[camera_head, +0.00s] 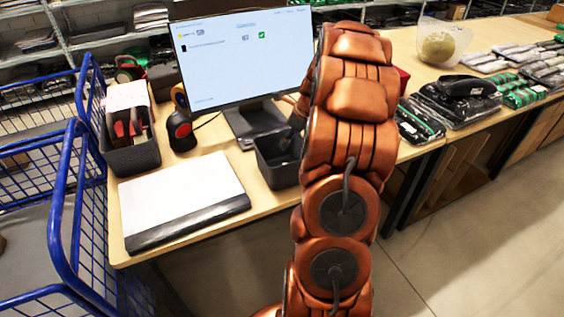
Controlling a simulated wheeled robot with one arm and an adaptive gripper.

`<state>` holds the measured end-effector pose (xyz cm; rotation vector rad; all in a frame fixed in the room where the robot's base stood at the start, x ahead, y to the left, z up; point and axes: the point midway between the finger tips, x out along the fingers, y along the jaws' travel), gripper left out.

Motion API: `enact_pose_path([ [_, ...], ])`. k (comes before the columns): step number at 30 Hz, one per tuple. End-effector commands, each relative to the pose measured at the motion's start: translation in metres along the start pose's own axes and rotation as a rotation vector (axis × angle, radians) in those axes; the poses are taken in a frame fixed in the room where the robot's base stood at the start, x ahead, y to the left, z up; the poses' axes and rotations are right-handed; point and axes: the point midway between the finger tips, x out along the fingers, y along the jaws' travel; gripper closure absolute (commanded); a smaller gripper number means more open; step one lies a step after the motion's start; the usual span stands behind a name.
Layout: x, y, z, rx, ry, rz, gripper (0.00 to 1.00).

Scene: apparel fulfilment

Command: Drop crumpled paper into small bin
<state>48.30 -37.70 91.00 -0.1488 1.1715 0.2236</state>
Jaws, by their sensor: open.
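A small dark grey bin (268,173) stands on the desk at the front edge, just left of my arm. My copper-coloured arm rises in front of it and hides its right side. A little of my gripper (288,140) shows as a dark part over the bin's opening; the rest is behind my arm. It is open. A clear container (461,40) stands at the back of the right-hand table. A rounded tan lump (438,46) that looks like crumpled paper lies in it. I cannot make out any paper in the dark bin.
A monitor (240,60) stands behind the bin. A white pad (183,198) lies to the left, with a dark organiser box (132,158) and a scanner (181,130) behind it. A blue wire cart (62,200) flanks the desk. Bagged garments (452,100) cover much of the right-hand table.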

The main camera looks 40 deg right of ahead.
Motion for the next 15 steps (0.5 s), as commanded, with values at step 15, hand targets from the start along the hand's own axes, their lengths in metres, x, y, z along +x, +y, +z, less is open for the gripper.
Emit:
enact_pose_path([
  [15,-0.071,-0.001,-0.001,0.0,0.0,-0.002,0.38],
])
